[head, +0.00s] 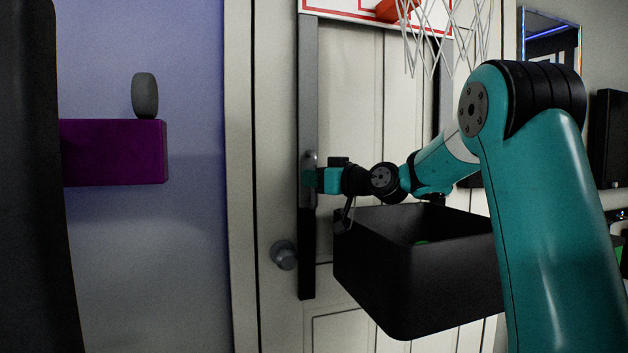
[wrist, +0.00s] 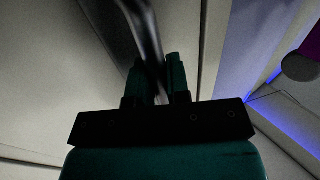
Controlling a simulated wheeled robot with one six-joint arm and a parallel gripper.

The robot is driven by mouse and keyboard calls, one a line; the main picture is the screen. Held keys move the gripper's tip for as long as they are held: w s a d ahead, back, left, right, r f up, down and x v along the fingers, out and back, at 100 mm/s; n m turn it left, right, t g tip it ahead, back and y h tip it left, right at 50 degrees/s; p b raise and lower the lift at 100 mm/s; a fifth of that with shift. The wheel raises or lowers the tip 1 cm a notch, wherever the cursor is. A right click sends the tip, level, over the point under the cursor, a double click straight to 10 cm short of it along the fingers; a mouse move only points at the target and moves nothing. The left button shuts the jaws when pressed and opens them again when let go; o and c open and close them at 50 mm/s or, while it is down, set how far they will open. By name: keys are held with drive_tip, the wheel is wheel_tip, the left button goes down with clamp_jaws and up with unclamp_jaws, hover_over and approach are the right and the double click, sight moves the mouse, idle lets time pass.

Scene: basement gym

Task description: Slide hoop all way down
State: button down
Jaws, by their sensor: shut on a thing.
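The basketball hoop has a white, red-edged backboard (head: 345,8), an orange rim part (head: 395,10) and a white net (head: 445,35) at the top of the head view, cut off by the picture edge. A grey vertical rail (head: 308,90) runs down from the backboard's left side along the white door, with a darker lower part (head: 308,260). My gripper (head: 310,179) is at this rail, about midway down its visible length. In the wrist view my gripper (wrist: 158,82) is shut on a grey metal bar (wrist: 146,28), which passes between the fingers. Its exact grip is dark.
A black open box (head: 405,285) is below my forearm, with something green inside. A round door knob (head: 284,255) is just left of the rail. A purple shelf (head: 115,152) holding a grey rounded object (head: 145,95) juts out at left.

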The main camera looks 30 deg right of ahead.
drive_tip(key=c, duration=1.1)
unclamp_jaws()
drive_tip(key=shift+r, duration=0.15)
wheel_tip(320, 180, up, 20)
drive_tip(key=p, duration=0.3)
drive_tip(key=shift+a, duration=0.1)
